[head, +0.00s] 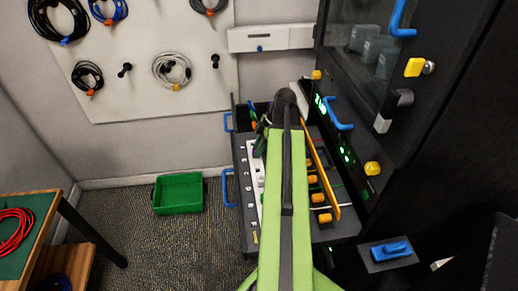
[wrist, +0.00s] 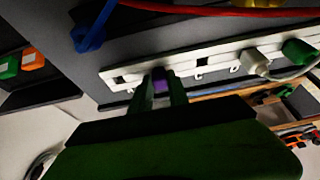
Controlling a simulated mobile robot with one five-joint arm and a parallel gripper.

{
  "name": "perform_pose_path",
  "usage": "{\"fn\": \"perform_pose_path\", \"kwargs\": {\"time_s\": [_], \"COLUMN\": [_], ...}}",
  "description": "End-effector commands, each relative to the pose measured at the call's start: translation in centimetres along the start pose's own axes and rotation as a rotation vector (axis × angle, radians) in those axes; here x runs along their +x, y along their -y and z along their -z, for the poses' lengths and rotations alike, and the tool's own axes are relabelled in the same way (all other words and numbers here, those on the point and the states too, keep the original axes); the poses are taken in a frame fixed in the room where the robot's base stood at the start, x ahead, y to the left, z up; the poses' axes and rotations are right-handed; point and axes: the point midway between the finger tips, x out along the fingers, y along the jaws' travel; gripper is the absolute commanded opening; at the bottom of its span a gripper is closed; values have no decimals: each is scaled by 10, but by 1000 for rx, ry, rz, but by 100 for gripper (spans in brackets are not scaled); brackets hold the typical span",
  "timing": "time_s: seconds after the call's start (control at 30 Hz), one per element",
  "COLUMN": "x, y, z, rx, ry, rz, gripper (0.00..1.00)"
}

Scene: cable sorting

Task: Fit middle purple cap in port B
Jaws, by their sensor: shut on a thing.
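My gripper (wrist: 163,88) is shut on a small purple cap (wrist: 160,80) in the wrist view. The cap's outer end is at the white port strip (wrist: 205,57); I cannot tell whether it is in an opening or just in front of it. A dark square opening (wrist: 118,78) shows left of the cap. In the head view the strip (head: 257,190) runs along the grey unit, and my arm hides the cap.
A pale plug (wrist: 254,62) and a green plug (wrist: 298,50) sit along the strip, to the right. A red cable (wrist: 215,10) crosses above. Orange knobs (head: 318,198) stand right of my arm. A green bin (head: 178,193) is on the floor.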

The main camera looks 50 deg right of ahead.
Motion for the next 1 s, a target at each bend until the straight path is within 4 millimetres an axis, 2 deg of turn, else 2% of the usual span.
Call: {"fn": "perform_pose_path", "kwargs": {"time_s": [0.37, 0.4, 0.53, 0.57, 0.77, 0.93, 1.0], "x": [0, 0, 0, 0, 0, 0, 0], "y": [0, 0, 0, 0, 0, 0, 0], "z": [0, 0, 0, 0, 0, 0, 0], "rx": [0, 0, 0, 0, 1, 1, 1], "ry": [0, 0, 0, 0, 0, 0, 0], "rz": [0, 0, 0, 0, 0, 0, 0], "gripper": [0, 26, 43, 46, 46, 66, 68]}}
